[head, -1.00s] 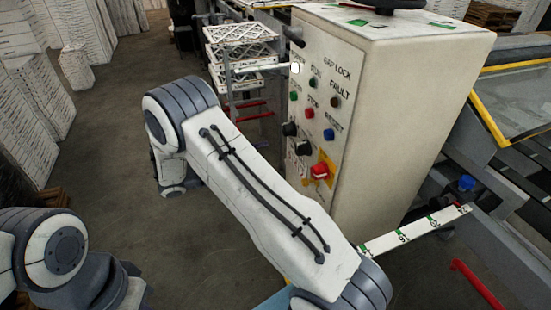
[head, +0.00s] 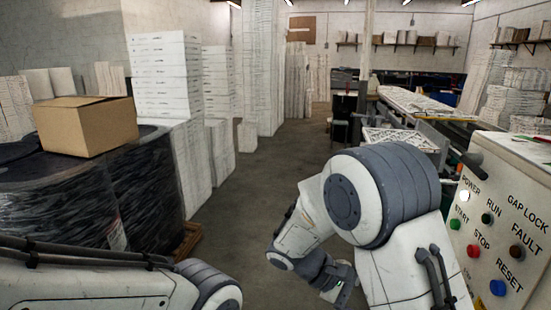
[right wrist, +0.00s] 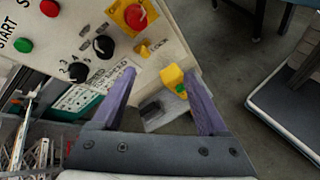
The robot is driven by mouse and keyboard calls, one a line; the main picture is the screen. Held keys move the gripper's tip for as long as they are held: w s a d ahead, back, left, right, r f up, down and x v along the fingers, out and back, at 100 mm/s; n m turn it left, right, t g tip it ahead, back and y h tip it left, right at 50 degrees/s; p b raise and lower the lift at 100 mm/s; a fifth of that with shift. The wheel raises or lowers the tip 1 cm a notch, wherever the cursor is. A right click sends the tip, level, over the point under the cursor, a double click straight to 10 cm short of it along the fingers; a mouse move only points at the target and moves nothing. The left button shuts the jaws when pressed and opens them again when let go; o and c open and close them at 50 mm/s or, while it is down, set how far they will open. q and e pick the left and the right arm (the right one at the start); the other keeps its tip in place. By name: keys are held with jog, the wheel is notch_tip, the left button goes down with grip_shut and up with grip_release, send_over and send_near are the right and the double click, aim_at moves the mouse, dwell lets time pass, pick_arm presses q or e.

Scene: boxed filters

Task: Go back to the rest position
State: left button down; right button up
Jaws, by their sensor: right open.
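My right gripper (right wrist: 160,75) is open in the right wrist view, with its two purple fingers apart. The control panel (right wrist: 75,30) lies beyond the fingers, with a red knob (right wrist: 140,14) on a yellow plate and black dials (right wrist: 103,46). A small yellow part (right wrist: 172,77) and a grey part (right wrist: 165,112) show between the fingers; I see no contact with them. In the head view my right arm is folded in front of the panel, its gripper end low in the middle and partly hidden. My left arm crosses the bottom left; its gripper is outside the picture.
In the head view the control cabinet (head: 510,170) stands close at the right. A cardboard box (head: 86,125) sits on a black wrapped pallet (head: 60,190) at the left. White stacks (head: 165,95) stand behind it. An open floor aisle (head: 270,180) runs down the middle.

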jog(key=s+a+r+n+t+y, duration=0.1)
jog(key=s+a+t+y, duration=0.2)
jog(key=s+a+y, duration=0.9)
jog(key=s+a, duration=0.3)
jog(key=a, duration=0.1)
jog(key=shift+s+a+r, duration=0.15)
jog(key=shift+s+r, duration=0.05)
jog(key=shift+s, duration=0.15)
jog(key=shift+s+a+t+y, duration=0.3)
jog(key=shift+a, duration=0.1)
jog(key=shift+c, duration=0.4)
